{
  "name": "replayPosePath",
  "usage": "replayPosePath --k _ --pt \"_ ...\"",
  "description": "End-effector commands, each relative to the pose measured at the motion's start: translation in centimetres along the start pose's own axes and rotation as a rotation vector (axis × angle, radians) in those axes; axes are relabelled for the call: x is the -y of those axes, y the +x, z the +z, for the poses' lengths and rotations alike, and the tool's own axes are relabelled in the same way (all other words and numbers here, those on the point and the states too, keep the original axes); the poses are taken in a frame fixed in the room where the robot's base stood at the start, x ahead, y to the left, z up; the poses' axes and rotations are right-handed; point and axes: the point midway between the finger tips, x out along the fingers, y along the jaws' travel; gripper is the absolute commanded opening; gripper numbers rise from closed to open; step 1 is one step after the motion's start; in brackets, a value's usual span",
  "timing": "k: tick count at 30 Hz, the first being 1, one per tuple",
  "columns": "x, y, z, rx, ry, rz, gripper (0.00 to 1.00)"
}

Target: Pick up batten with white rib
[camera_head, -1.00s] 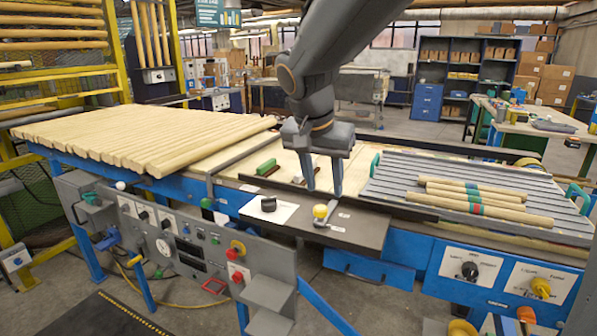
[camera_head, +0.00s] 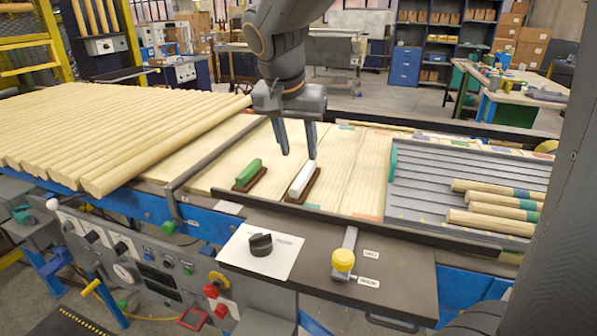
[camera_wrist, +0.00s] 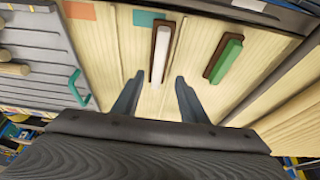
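The batten with the white rib (camera_head: 302,181) is a dark brown base with a white bar on top, lying on the pale wooden boards. In the wrist view the white-rib batten (camera_wrist: 160,54) lies ahead of the fingertips, between their lines. A similar batten with a green rib (camera_head: 249,176) lies to its left; in the wrist view it is on the right (camera_wrist: 224,60). My gripper (camera_head: 298,156) is open and empty, with its fingers pointing down over the boards near the white-rib batten. It also shows in the wrist view (camera_wrist: 159,80). The fingers appear apart from both battens.
A grey ribbed tray (camera_head: 420,195) with several turned rods stands at the right. Many long rods (camera_head: 120,130) lie at the left. A dark rail and a control plate with a yellow-knobbed lever (camera_head: 343,260) run along the front. Bare boards lie right of the white-rib batten.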

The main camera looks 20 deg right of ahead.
Motion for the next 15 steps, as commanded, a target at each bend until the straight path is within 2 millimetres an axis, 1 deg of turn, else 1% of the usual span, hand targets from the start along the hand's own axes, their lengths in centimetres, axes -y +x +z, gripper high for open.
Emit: replayPosePath --k 3,8,15 --pt "0.0 1.2 0.1 0.002 -0.002 0.002 0.39" --pt "-0.1 2.7 0.1 0.002 -0.001 0.001 0.39" --pt "-0.5 5.8 0.1 0.003 0.000 0.004 0.39"
